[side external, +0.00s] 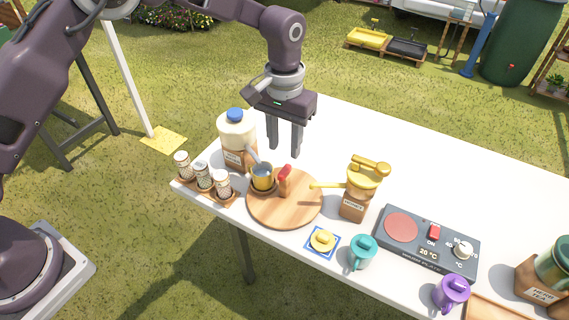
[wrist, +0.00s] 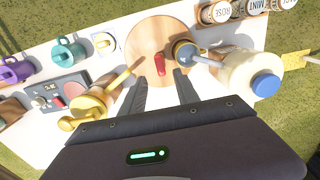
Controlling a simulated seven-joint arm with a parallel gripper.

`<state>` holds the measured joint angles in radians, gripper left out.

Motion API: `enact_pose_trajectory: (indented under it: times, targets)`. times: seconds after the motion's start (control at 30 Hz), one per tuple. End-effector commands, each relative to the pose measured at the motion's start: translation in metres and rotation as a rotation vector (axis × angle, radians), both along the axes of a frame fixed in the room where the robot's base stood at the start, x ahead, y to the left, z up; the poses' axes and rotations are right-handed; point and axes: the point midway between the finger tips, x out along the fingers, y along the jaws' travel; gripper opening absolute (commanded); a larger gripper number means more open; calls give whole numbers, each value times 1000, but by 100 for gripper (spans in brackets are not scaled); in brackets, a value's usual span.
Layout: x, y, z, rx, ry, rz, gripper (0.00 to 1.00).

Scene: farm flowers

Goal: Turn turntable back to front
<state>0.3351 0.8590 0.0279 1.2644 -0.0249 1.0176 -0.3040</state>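The turntable (side external: 300,207) is a round wooden disc on the white table; it also shows in the wrist view (wrist: 150,38). A red upright handle (side external: 285,181) stands on it towards its back edge, and appears in the wrist view (wrist: 160,64). My gripper (side external: 284,153) points down behind and above the red handle. Its two fingers are apart with nothing between them. In the wrist view my gripper (wrist: 160,80) has the handle just beyond its fingertips, roughly centred between them.
A jug with a blue cap (side external: 237,138) and a spice rack (side external: 207,185) stand left of the turntable. A yellow-topped honey container (side external: 357,192) is close on the right, its yellow handle reaching towards the disc. A hot plate (side external: 428,243) and mugs lie further right.

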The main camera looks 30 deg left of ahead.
Motion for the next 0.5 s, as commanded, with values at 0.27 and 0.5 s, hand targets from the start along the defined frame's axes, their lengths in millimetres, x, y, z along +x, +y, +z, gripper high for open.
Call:
enact_pose_trajectory:
  times: [0.27, 0.5]
  targets:
    - [-1, 0, -51, 1, 5, -1, 37]
    - [0, 0, -70, 0, 1, 0, 37]
